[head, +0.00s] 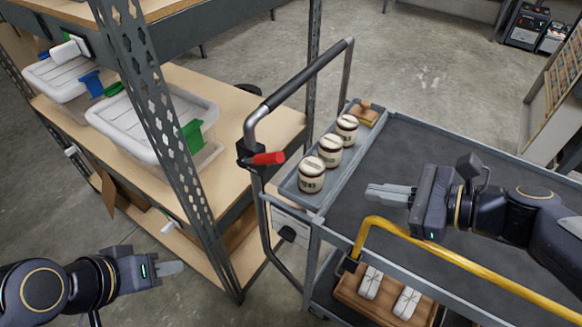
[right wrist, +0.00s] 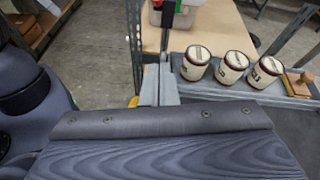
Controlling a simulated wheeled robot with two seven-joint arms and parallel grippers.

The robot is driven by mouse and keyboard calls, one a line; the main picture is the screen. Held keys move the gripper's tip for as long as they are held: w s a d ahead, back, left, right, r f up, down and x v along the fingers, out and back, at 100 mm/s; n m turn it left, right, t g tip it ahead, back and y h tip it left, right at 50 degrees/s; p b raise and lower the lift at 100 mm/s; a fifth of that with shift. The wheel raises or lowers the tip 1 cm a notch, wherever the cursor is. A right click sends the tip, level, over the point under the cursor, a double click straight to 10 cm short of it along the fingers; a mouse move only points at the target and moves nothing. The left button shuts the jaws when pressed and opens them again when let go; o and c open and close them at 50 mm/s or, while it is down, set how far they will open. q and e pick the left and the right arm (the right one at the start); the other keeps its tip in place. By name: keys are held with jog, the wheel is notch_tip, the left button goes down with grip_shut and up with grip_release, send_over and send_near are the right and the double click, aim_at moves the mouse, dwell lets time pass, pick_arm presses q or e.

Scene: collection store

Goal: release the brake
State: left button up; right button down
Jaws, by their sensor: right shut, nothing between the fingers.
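The brake lever (head: 268,158) is a red grip on a black clamp at the near end of the cart's push handle (head: 300,78). It sticks out to the right. My right gripper (head: 385,194) is shut and empty, above the cart's grey top and to the right of the lever, well apart from it. Its fingers also show in the right wrist view (right wrist: 159,88). My left gripper (head: 172,268) is low at the lower left, in front of the shelf and away from the lever. Its fingers show edge-on, so I cannot tell whether they are apart.
The cart (head: 430,140) carries several items: three lidded jars (head: 330,150) and a wooden stamp (head: 366,112) in a side tray. A yellow rail (head: 460,262) crosses its near side. A steel shelf post (head: 165,130) and plastic boxes (head: 155,120) stand left.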

jog(key=b, duration=0.5)
send_near(260, 160)
notch_tip(260, 160, down, 8)
jog(key=w, duration=0.2)
jog(key=shift+w+a+r+p, duration=0.15)
jog(key=shift+a+r+p, duration=0.25)
jog(key=shift+r, duration=0.3)
jog(key=shift+w+a+r+p, duration=0.2)
jog(key=shift+a+r+p, duration=0.1)
jog(key=shift+r+p, duration=0.3)
jog(key=shift+w+a+r+p, duration=0.15)
jog(key=shift+a+r+p, duration=0.2)
jog(key=shift+r, duration=0.4)
